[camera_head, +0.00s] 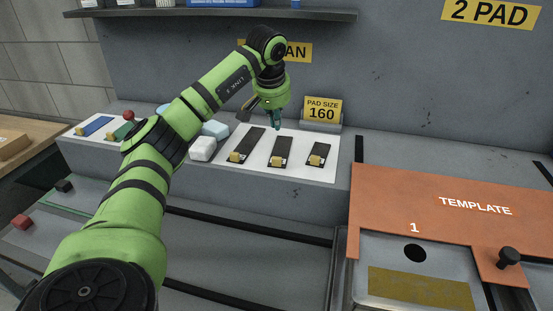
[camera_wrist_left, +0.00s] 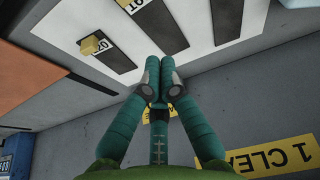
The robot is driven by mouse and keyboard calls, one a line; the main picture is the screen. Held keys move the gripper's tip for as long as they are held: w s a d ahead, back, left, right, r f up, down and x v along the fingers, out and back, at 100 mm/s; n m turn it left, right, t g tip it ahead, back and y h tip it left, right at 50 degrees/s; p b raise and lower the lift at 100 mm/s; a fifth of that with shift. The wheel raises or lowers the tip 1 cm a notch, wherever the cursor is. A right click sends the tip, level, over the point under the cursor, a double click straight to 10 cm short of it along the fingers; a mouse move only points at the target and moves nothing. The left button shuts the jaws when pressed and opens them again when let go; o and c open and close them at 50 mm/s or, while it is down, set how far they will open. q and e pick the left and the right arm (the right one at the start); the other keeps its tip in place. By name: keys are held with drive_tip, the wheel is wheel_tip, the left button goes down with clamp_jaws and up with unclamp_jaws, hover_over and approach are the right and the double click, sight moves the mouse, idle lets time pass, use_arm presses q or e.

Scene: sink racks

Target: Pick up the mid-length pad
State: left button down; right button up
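Three dark pads with yellow blocks at their near ends lie on a white panel. The mid-length pad (camera_head: 284,148) is between the longer pad (camera_head: 249,143) on its left and the shorter pad (camera_head: 319,153) on its right. My left gripper (camera_head: 276,126) is just behind the mid-length pad's far end, pointing down. In the left wrist view the teal fingers (camera_wrist_left: 164,78) converge with their tips almost together, and I see nothing between them. The mid-length pad (camera_wrist_left: 153,35) runs toward these tips; whether they touch it I cannot tell. My right gripper is out of view.
A yellow "PAD SIZE 160" sign (camera_head: 322,110) stands behind the pads. Light-coloured blocks (camera_head: 203,149) lie to their left, partly behind my arm. An orange template plate (camera_head: 455,200) with a black knob (camera_head: 508,257) is at the right. A shelf (camera_head: 210,13) hangs above.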

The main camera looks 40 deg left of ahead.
use_arm(q)
drive_tip(key=p, duration=0.1)
hover_over(280, 151)
drive_tip(key=s+d, duration=0.1)
drive_tip(key=s, duration=0.1)
wheel_tip(280, 151, down, 5)
drive_tip(key=shift+f, duration=0.2)
drive_tip(key=p+x, duration=0.1)
drive_tip(key=x, duration=0.3)
drive_tip(key=shift+f, duration=0.1)
drive_tip(key=shift+s+d+p, duration=0.3)
drive_tip(key=shift+s, duration=0.25)
drive_tip(key=shift+s+d+p, duration=0.25)
drive_tip(key=shift+s, duration=0.35)
drive_tip(key=shift+s+d, duration=0.25)
drive_tip(key=shift+s, duration=0.25)
drive_tip(key=shift+d, duration=0.1)
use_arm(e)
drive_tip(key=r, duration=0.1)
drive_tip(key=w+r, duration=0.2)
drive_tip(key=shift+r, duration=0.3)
